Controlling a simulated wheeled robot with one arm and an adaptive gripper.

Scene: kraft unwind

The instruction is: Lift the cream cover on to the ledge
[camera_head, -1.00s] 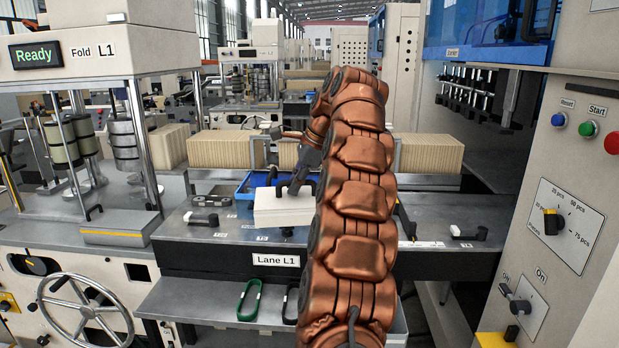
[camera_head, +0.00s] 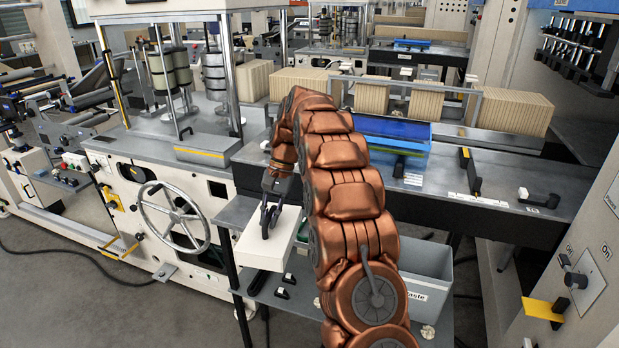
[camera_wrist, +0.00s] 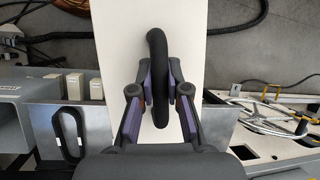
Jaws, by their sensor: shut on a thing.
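The cream cover (camera_head: 262,250) is a pale flat slab with a black loop handle (camera_wrist: 157,60) on top. My gripper (camera_head: 269,210) is shut on that handle and holds the cover, slightly tilted, out in front of the lane table. In the wrist view, my gripper's fingers (camera_wrist: 160,92) press on both sides of the handle, and the slab (camera_wrist: 120,45) lies beyond them. A grey ledge (camera_head: 300,312) runs low at the front, below and right of the cover. My arm and the cover hide part of it.
A blue tray (camera_head: 408,160) sits on the lane table (camera_head: 490,195). A grey waste bin (camera_head: 438,270) stands right of my arm. Small black clips (camera_head: 281,293) and a black loop (camera_wrist: 70,132) are on the ledge. A handwheel (camera_head: 172,215) is at the left.

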